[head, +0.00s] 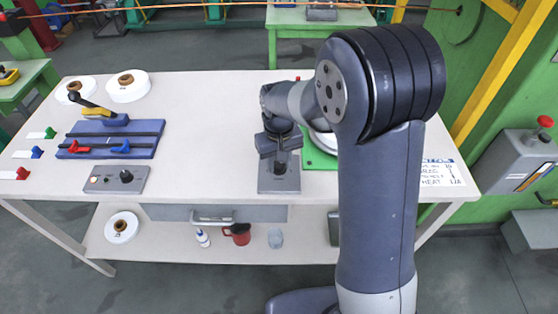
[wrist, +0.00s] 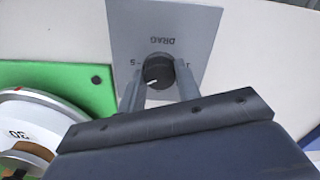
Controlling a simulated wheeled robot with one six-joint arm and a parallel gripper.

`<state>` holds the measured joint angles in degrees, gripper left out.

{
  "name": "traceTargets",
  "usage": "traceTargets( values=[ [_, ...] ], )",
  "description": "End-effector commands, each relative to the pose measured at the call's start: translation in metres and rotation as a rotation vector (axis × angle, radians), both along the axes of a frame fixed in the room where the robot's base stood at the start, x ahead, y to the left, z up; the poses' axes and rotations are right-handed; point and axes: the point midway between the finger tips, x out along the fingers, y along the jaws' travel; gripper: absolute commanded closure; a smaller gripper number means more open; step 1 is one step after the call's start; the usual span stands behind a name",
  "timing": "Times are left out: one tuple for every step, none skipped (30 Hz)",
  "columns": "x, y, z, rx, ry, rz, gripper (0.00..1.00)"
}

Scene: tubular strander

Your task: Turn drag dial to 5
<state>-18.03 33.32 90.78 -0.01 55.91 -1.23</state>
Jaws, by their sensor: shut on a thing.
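The drag dial (wrist: 159,69) is a round black knob on a grey plate (wrist: 185,28) marked DRAG. In the wrist view the lettering is upside down, with 5 left of the knob and 1 right. A short white mark on the knob shows at its lower left, near the fingers. My gripper (wrist: 160,80) is shut on the dial, one finger on each side. In the head view my gripper (head: 281,160) points down over the grey plate (head: 280,186) at the table's front, and the arm and gripper hide part of the knob.
A green base with a white round dial (wrist: 35,125) stands beside the plate. A blue fixture (head: 110,139) and a grey box with a black knob (head: 117,180) are on the left. A white sign (head: 440,173) lies at the right. The table's middle is clear.

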Motion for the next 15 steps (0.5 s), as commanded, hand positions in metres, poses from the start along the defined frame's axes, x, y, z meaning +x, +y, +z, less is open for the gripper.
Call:
traceTargets(
  values=[
    [0.0007,0.0001,0.0010,0.001,-0.003,-0.043,0.91],
    [0.0007,0.0001,0.0010,0.001,-0.003,-0.072,0.91],
    [0.0007,0.0001,0.0010,0.001,-0.003,-0.110,0.91],
    [0.0007,0.0001,0.0010,0.001,-0.003,-0.138,0.91],
    [0.0007,0.0001,0.0010,0.001,-0.003,-0.167,0.91],
    [0.0008,0.0002,0.0010,0.001,-0.003,-0.204,0.91],
    [0.0008,0.0002,0.0010,0.001,-0.003,-0.233,0.91],
    [0.0008,0.0002,0.0010,0.001,-0.003,-0.261,0.91],
    [0.0007,0.0001,0.0010,0.001,-0.003,-0.298,0.91],
    [0.0008,0.0002,0.0010,0.001,-0.003,-0.325,0.91],
    [0.0008,0.0002,0.0010,0.001,-0.003,-0.352,0.91],
    [0.0008,0.0002,0.0010,0.001,-0.003,-0.387,0.91],
    [0.0008,0.0002,0.0010,0.001,-0.003,-0.412,0.91],
    [0.0008,0.0002,0.0010,0.002,-0.003,-0.436,0.91],
    [0.0008,0.0003,0.0010,0.002,-0.003,-0.468,0.91]
  ],
)
